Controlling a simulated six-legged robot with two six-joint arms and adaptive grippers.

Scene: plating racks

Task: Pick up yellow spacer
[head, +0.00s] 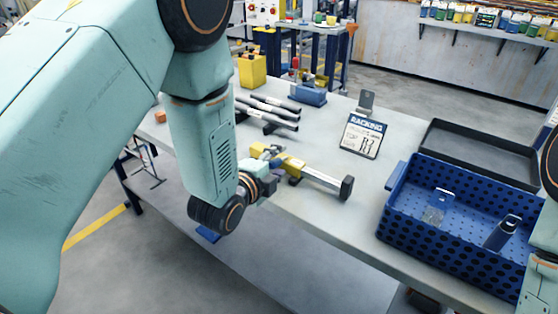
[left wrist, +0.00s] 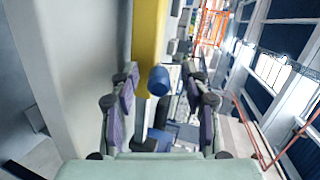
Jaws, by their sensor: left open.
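A yellow piece (head: 292,165) lies on the grey table near its front edge, with a pale bar running from it to a black end block (head: 346,187). More yellow shows just left of it, partly hidden by my left gripper (head: 271,161). I cannot tell for sure which yellow part is the spacer. My left gripper is open, low over the table edge, close beside the yellow piece. In the left wrist view the open fingers (left wrist: 161,80) have a yellow bar (left wrist: 149,35) and a blue rounded part (left wrist: 159,80) ahead between them. Whether they touch is unclear. My right gripper is out of view.
A blue perforated crate (head: 400,222) holding small metal parts stands at the right, before a black tray (head: 480,150). A racking sign (head: 363,136) stands behind. Several dark rods (head: 272,106) lie on a stand. The table's middle is clear.

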